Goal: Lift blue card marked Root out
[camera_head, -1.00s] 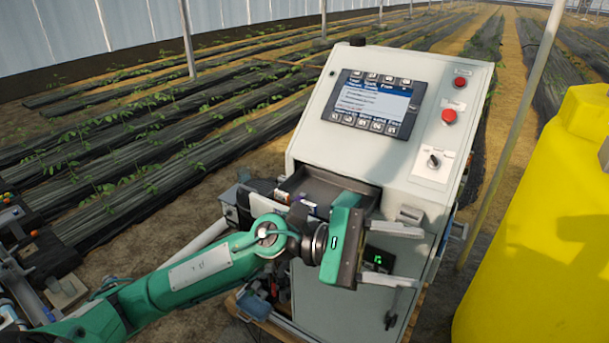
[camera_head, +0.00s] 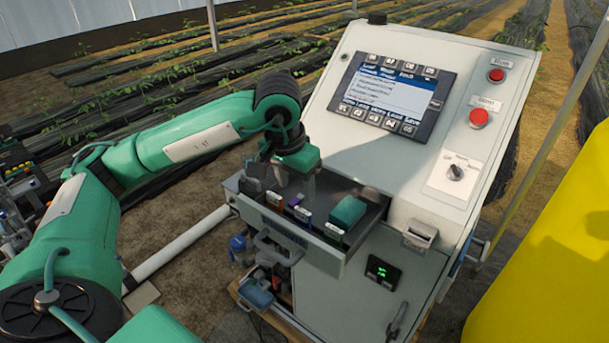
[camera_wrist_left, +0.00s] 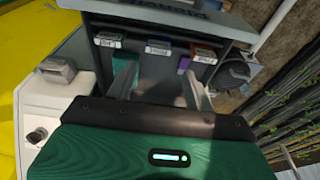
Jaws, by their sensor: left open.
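An open drawer (camera_head: 352,255) of the cabinet holds several cards with small labels. The card most likely to be the blue one (camera_head: 304,214) stands in the middle of the row; its word is too small to read. In the left wrist view its blue-and-white label (camera_wrist_left: 158,48) shows beyond the fingers. My left gripper (camera_head: 294,184) points down over the drawer, behind the label row, open and empty in the wrist view (camera_wrist_left: 160,92). My right gripper is out of view.
The cabinet's sloped panel with a screen (camera_head: 390,95) rises behind the drawer. A yellow tank (camera_head: 550,260) stands at the right. A handle (camera_head: 277,248) sticks out below the drawer front.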

